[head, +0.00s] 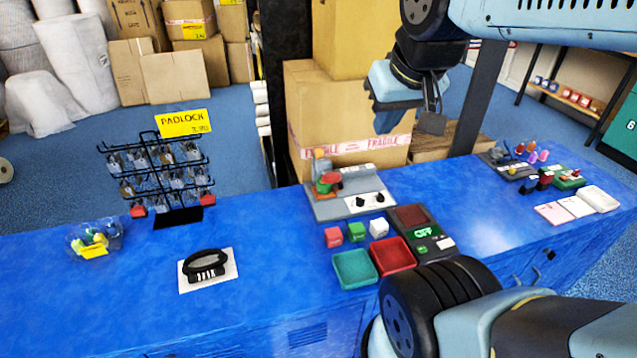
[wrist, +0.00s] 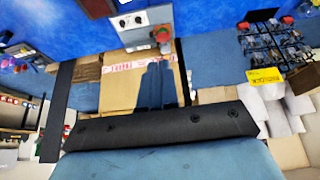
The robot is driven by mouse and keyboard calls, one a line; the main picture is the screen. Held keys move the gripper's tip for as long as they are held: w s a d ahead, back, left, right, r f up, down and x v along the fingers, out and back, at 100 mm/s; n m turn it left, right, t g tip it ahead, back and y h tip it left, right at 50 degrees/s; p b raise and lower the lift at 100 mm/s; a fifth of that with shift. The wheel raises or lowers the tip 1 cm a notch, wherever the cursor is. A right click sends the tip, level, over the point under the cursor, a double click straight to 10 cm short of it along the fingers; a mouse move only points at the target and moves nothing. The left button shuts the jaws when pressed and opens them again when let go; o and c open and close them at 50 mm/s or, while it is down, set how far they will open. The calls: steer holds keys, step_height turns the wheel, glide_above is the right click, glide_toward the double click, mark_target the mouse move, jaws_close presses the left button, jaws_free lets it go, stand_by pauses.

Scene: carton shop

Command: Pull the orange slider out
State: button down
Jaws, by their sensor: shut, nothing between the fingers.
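A grey control panel (head: 350,205) stands on the blue bench near its back edge. At its left end is a small orange part (head: 320,154), which may be the slider, above a red knob (head: 329,181) with green beside it. The slider's exact shape is too small to tell. The panel also shows in the wrist view (wrist: 140,22), with the red knob (wrist: 162,34) at its edge. My gripper (head: 432,122) is shut and empty, up in the air right of the panel and apart from it. Its closed fingers (wrist: 157,85) point towards the panel in the wrist view.
A green tray (head: 354,269), a red tray (head: 392,257), small cubes and a dark device reading OFF (head: 424,232) stand in front of the panel. A padlock rack (head: 160,170) stands left. Cartons (head: 345,110) rise behind the bench.

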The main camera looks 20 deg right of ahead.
steer(key=c, duration=1.8)
jaws_free()
steer(key=shift+o, duration=0.6)
steer(key=shift+w, duration=0.1)
steer(key=shift+o, duration=0.7)
steer(key=shift+w, duration=0.25)
steer(key=o, duration=0.5)
steer(key=w+f+m+g, duration=0.1)
steer(key=w+m, duration=0.3)
steer(key=w, duration=0.4)
steer(key=shift+d+y, duration=0.3)
steer(key=shift+d, duration=0.1)
steer(key=m+g, duration=0.5)
steer(key=m, duration=0.9)
glide_above(340, 183)
step_height(340, 183, down, 25)
step_height(340, 183, down, 14)
steer(key=shift+d+r, duration=0.1)
